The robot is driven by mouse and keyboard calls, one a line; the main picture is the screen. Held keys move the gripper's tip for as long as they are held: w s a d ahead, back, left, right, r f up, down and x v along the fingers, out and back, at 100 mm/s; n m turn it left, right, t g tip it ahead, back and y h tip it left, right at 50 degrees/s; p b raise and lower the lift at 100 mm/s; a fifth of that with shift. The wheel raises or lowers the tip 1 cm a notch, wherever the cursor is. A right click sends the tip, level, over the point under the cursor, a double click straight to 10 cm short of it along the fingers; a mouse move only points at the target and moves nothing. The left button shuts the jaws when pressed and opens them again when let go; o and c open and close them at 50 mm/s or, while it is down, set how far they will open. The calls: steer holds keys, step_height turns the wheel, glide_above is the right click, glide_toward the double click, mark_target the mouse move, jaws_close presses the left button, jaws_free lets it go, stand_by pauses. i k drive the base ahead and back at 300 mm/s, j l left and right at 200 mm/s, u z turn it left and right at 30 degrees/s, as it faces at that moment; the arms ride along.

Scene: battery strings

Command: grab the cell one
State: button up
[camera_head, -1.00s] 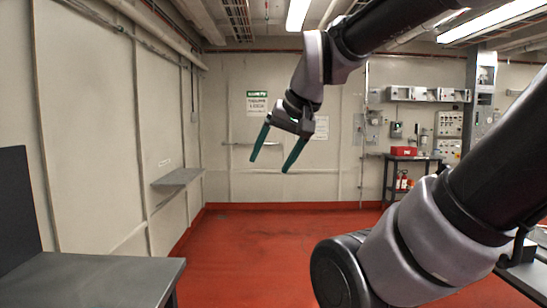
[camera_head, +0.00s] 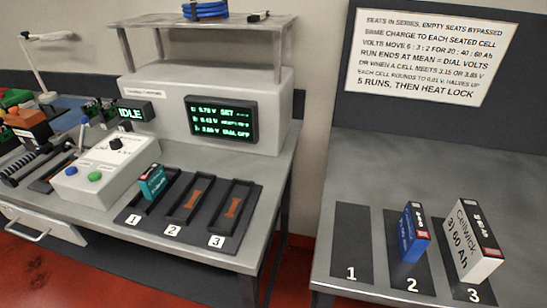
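A small teal cell (camera_head: 153,182) stands upright in seat 1 of the dark three-seat tray (camera_head: 133,219) on the left bench. Its number is too small to read, so I cannot confirm it is cell one. Seats 2 (camera_head: 188,202) and 3 (camera_head: 233,208) hold no cell and show copper-coloured strips. On the right bench, a blue cell (camera_head: 413,234) stands on mark 2 and a white cell (camera_head: 470,243), printed "3) 60 Ah", stands on mark 3. Mark 1 (camera_head: 352,250) is bare. My gripper is not in view.
A grey control box (camera_head: 108,168) with a knob and blue and green buttons stands left of the tray. A console with a lit display (camera_head: 221,119) and a raised shelf (camera_head: 205,28) stand behind it. A gap separates the benches. A rules sign (camera_head: 424,52) hangs at right.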

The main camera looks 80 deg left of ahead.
mark_target(152, 181)
steer(key=u, duration=3.7)
steer(key=j+z, duration=0.1)
steer(key=z, duration=1.15)
steer(key=j+z, duration=0.8)
steer(key=k+j+z, duration=0.2)
steer(key=j+z, duration=0.2)
steer(key=k+j, duration=0.15)
steer(key=j, duration=0.25)
steer(key=k+j, duration=0.1)
steer(key=j, duration=0.25)
steer(key=k+j+z, duration=0.1)
steer(key=j, duration=0.3)
steer(key=k+j, duration=0.2)
steer(key=j, duration=0.15)
